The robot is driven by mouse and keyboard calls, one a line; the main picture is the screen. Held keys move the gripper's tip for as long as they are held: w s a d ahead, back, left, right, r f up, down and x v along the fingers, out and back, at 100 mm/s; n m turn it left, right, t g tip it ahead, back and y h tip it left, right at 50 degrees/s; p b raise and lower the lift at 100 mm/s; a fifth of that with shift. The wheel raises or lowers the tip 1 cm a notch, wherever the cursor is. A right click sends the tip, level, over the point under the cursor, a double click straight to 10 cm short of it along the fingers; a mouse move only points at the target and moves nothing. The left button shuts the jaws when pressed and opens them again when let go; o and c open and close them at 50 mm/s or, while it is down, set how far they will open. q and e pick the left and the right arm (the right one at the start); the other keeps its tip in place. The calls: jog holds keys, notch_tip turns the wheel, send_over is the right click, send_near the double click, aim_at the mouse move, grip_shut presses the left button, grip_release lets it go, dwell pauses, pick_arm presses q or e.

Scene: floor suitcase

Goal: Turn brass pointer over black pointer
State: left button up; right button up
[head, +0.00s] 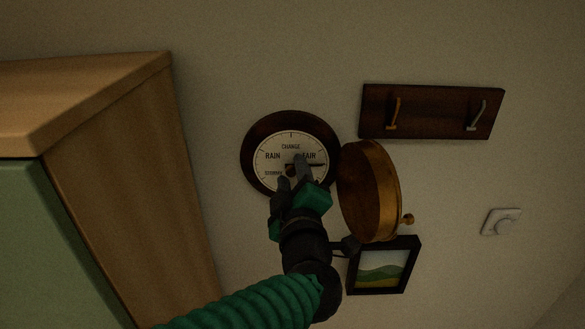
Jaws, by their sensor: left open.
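A round barometer with a dark wooden rim (257,130) hangs on the wall. Its white dial (291,144) reads RAIN, CHANGE and FAIR. A dark pointer (317,165), which looks like the black one, points right below FAIR. I cannot make out the brass pointer; my fingers cover the dial's centre and lower part. The brass bezel (370,190) is swung open to the right of the dial. My left gripper (290,173) is open, its fingertips in front of the dial's middle. I cannot tell whether they touch a pointer. My right gripper is out of view.
A wooden cabinet (120,150) with a green front stands at the left. A dark rack with hooks (430,105) is at upper right. A framed landscape picture (382,268) hangs below the bezel, close to my wrist.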

pick_arm(q)
jog(key=shift+s+r, duration=0.15)
jog(key=shift+s, duration=0.25)
jog(key=shift+w, duration=0.2)
grip_shut()
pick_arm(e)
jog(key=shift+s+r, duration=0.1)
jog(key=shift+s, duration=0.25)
pick_arm(q)
jog(key=shift+m, duration=0.5)
grip_release()
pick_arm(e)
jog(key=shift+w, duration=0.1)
